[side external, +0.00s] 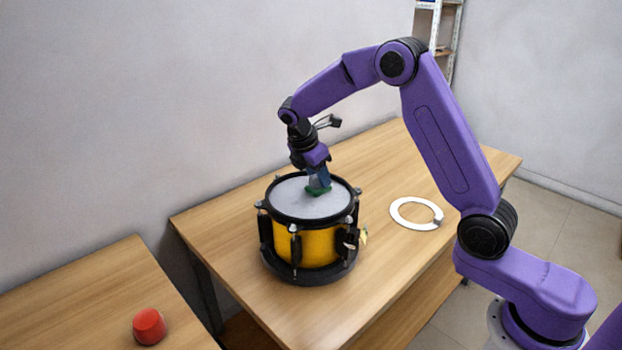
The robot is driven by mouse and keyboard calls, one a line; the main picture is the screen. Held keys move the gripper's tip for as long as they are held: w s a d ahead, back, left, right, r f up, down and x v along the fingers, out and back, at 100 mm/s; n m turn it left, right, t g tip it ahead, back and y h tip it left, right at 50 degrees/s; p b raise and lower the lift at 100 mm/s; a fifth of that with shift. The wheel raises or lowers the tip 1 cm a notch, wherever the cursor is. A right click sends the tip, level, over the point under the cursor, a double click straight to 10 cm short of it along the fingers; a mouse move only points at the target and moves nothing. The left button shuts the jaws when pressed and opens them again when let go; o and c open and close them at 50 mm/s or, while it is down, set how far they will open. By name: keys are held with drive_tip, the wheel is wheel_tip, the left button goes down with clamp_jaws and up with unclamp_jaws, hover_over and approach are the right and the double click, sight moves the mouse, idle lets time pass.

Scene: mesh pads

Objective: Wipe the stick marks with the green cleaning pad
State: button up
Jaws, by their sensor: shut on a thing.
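A yellow drum (307,247) with black rims and lugs stands upright on the wooden table. Its pale grey drumhead (290,200) faces up. My gripper (319,183) points down over the right part of the drumhead. It is shut on the green cleaning pad (318,190), which is at or very near the drumhead surface; I cannot tell whether it touches. No stick marks can be made out on the drumhead at this size, and the part under the pad is hidden.
A white ring (400,222) with a grey piece lies flat on the table (376,165) right of the drum. A red cup-like object (149,326) sits on a second table (85,290) at lower left. A gap separates the tables. A shelf (445,40) stands behind.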

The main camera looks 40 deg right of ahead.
drive_tip(key=shift+d, duration=0.9)
drive_tip(key=shift+a, duration=5.05)
drive_tip(key=shift+a+r, duration=0.1)
drive_tip(key=shift+r, duration=0.05)
wheel_tip(320, 180, up, 8)
